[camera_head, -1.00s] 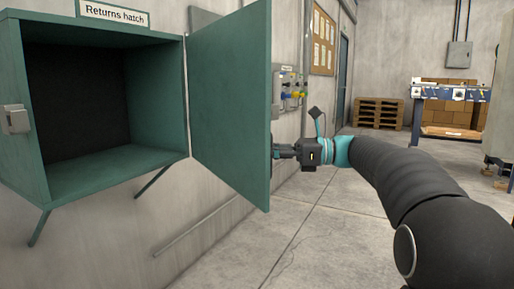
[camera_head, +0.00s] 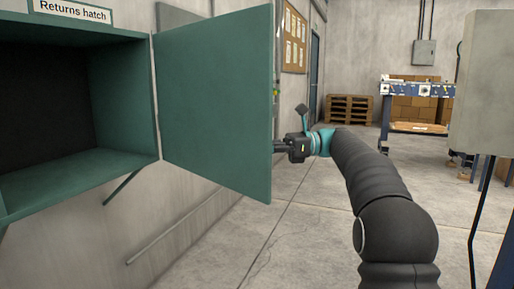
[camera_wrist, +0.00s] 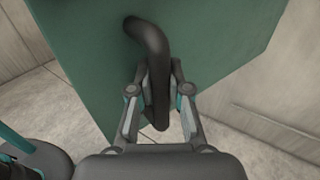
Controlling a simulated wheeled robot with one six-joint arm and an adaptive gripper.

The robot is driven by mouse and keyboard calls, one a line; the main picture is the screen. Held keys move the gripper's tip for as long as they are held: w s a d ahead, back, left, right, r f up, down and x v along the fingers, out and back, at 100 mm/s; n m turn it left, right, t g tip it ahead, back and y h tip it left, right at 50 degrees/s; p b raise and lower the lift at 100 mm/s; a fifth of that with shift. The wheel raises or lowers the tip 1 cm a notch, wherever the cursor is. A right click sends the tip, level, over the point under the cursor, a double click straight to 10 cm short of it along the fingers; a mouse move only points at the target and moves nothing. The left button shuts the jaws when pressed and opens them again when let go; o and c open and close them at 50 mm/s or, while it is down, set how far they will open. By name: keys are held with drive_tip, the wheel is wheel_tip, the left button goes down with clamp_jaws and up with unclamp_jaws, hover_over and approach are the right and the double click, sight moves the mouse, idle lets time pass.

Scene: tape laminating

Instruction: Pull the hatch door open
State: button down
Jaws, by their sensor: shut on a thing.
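The returns hatch is a green box on the wall with a dark, empty inside (camera_head: 45,105). Its green hatch door (camera_head: 215,100) is swung wide open to the right of the box. A dark curved handle (camera_wrist: 152,40) stands on the door's outer face in the wrist view. My gripper (camera_wrist: 160,100) is shut on this handle, with one finger on each side of it. In the head view my gripper (camera_head: 283,147) is at the door's right edge, and the handle is hidden behind the door.
A grey cabinet (camera_head: 482,85) on a thin leg stands close at the right. A pallet (camera_head: 349,108) and a blue-framed bench (camera_head: 417,90) with boxes are farther back. The concrete floor (camera_head: 290,235) between wall and arm is clear.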

drive_tip(key=c, duration=1.1)
unclamp_jaws()
drive_tip(key=w+d, duration=0.1)
drive_tip(key=d, duration=0.6)
drive_tip(key=shift+w+d, duration=0.2)
drive_tip(key=shift+d, duration=0.05)
